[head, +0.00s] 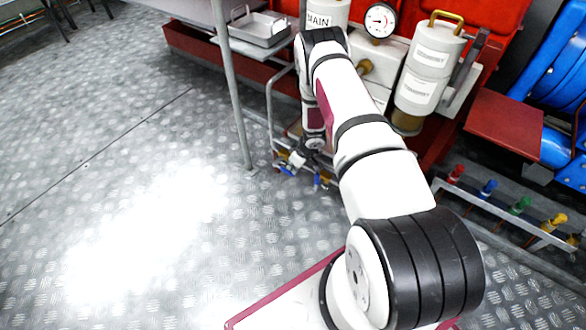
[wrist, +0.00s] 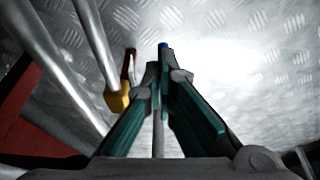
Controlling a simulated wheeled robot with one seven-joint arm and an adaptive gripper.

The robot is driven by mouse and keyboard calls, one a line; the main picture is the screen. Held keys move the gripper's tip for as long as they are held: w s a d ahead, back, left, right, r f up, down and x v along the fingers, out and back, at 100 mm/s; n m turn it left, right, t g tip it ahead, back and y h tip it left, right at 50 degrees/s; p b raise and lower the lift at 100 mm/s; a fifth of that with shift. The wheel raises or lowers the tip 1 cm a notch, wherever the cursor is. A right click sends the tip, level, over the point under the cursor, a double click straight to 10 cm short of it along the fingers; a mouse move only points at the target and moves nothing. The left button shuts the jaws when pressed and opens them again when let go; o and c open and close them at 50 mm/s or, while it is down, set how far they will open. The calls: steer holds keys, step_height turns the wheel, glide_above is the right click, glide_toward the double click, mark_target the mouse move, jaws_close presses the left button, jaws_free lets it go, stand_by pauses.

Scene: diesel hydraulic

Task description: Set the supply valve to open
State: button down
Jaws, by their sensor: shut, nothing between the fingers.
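My gripper (wrist: 160,70) has its two teal-padded fingers brought together, with nothing held between them. In the head view my gripper (head: 294,161) is low beside the pipework, under the tank labelled MAIN. A yellow fitting (wrist: 117,98) with a dark red end (wrist: 130,64) is just left of the fingers in the wrist view; it may be a valve lever. A small blue tip (wrist: 163,46) shows just beyond the fingertips. Blue parts (head: 317,181) also show near my gripper in the head view. I cannot tell which part is the supply valve, or its setting.
Silver pipes (wrist: 42,60) run close left of the gripper. A grey post (head: 233,90) stands left of my arm. A gauge (head: 380,20) and a white canister (head: 428,70) are behind it. A rack of coloured fittings (head: 520,205) is at right. The left floor is clear.

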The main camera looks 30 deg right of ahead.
steer(key=v, duration=1.1)
